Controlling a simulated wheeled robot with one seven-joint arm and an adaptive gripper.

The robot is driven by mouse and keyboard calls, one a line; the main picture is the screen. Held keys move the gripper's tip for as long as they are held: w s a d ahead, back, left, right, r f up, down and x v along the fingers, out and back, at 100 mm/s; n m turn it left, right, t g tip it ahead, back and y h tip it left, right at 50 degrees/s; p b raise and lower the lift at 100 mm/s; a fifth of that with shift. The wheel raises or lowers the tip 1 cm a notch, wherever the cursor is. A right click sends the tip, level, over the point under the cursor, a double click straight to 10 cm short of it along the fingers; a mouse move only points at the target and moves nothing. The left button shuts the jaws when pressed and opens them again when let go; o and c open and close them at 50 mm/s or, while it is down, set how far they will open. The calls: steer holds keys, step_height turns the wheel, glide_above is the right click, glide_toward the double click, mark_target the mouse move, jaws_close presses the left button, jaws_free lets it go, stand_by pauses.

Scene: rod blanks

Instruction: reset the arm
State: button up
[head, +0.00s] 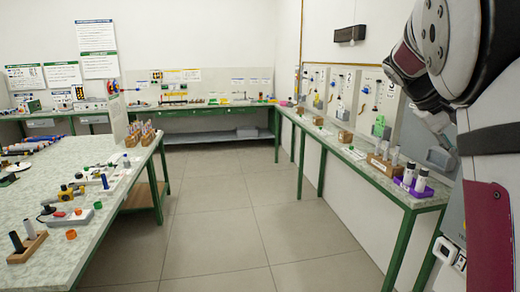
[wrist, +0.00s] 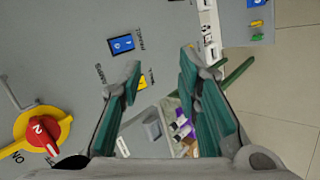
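My gripper (wrist: 160,78) shows in the wrist view with its two green-padded fingers apart and nothing between them. It faces a grey wall panel (wrist: 80,75) that carries a red and yellow rotary switch (wrist: 42,132) and a blue switch (wrist: 122,44). My arm shows at the right edge of the head view, raised beside the right-hand wall; the gripper itself is not clearly visible there.
A green-legged bench (head: 410,192) along the right wall holds wooden blocks and a purple holder (head: 420,188) with cylinders. A large table (head: 75,220) stands at the left with a wooden rod rack (head: 27,246). The tiled floor (head: 215,220) between them is clear.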

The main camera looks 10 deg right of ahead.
steer(key=s+a+f+n+t+y, duration=0.1)
steer(key=s+a+f+t+y, duration=0.1)
steer(key=s+a, duration=0.5)
steer(key=s+a+f+n+t+y, duration=0.1)
steer(key=s+a+f+y, duration=0.3)
steer(key=s+a, duration=0.4)
steer(key=s+a+f+n+t+y, duration=0.1)
steer(key=s+a+f+t+y, duration=0.2)
steer(key=a, duration=1.4)
steer(key=s+f, duration=0.1)
steer(key=s, duration=0.3)
steer(key=shift+s+a+f+t, duration=0.15)
steer(key=shift+s+f+t, duration=0.05)
steer(key=shift+f+t, duration=0.1)
